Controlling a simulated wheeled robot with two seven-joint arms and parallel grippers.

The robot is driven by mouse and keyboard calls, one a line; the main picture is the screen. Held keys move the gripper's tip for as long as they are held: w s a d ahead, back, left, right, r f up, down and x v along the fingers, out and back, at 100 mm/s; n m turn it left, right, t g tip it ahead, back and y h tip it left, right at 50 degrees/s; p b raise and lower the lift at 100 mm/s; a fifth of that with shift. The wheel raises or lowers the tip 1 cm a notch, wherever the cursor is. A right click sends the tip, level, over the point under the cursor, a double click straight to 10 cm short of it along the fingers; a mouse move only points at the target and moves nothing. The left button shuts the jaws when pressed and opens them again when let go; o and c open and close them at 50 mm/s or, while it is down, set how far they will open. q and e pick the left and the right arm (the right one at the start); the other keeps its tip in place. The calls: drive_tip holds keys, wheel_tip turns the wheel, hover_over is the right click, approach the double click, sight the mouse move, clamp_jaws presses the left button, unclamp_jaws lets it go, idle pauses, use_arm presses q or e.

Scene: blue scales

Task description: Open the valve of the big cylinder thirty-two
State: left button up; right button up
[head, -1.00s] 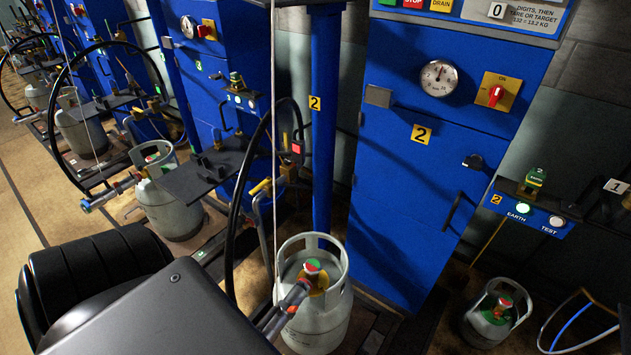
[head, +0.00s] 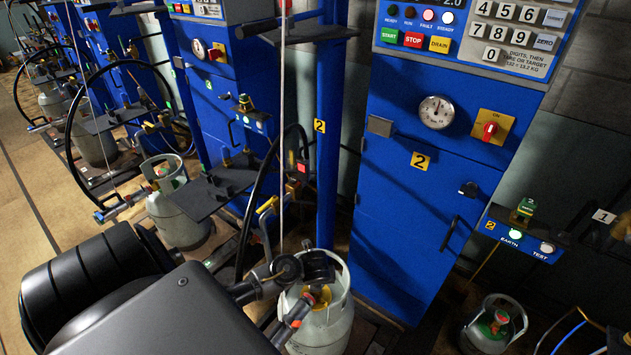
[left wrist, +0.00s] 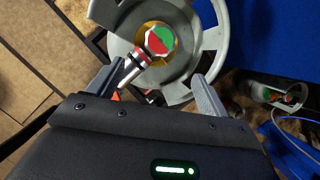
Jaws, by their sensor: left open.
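The big grey cylinder (head: 322,335) stands below the blue cabinet marked 2. The number thirty-two is not legible on it. In the left wrist view its round collar (left wrist: 213,38) surrounds a red and green valve knob (left wrist: 160,39). A silver and red hose connector (left wrist: 132,68) sits against the valve's side. My left gripper (head: 318,268) is above the cylinder's top and hides the knob in the head view. In the left wrist view my left gripper (left wrist: 155,72) is open, its two grey fingers spread near the collar, with the knob beyond them, ungripped. My right gripper is not in view.
A small cylinder (head: 493,325) stands to the right, below the EARTH/TEST box (head: 522,240). The blue cabinet (head: 415,220) with gauge and red switch stands behind. A blue post (head: 329,130), a hanging cord and a black hose are close by. More scales line the left.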

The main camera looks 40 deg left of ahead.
use_arm(q)
drive_tip(key=shift+m, duration=0.4)
drive_tip(key=x, duration=0.3)
drive_tip(key=b+x, duration=0.1)
drive_tip(key=x, duration=0.2)
drive_tip(key=b+x, duration=0.1)
drive_tip(key=x, duration=0.2)
drive_tip(key=shift+w+a+f, duration=0.2)
drive_tip(key=shift+w+a, duration=0.15)
drive_tip(key=shift+a, duration=0.1)
drive_tip(key=shift+w+a+f, duration=0.15)
drive_tip(key=shift+f, duration=0.25)
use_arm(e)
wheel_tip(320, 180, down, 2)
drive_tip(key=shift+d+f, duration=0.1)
use_arm(q)
drive_tip(key=c, duration=1)
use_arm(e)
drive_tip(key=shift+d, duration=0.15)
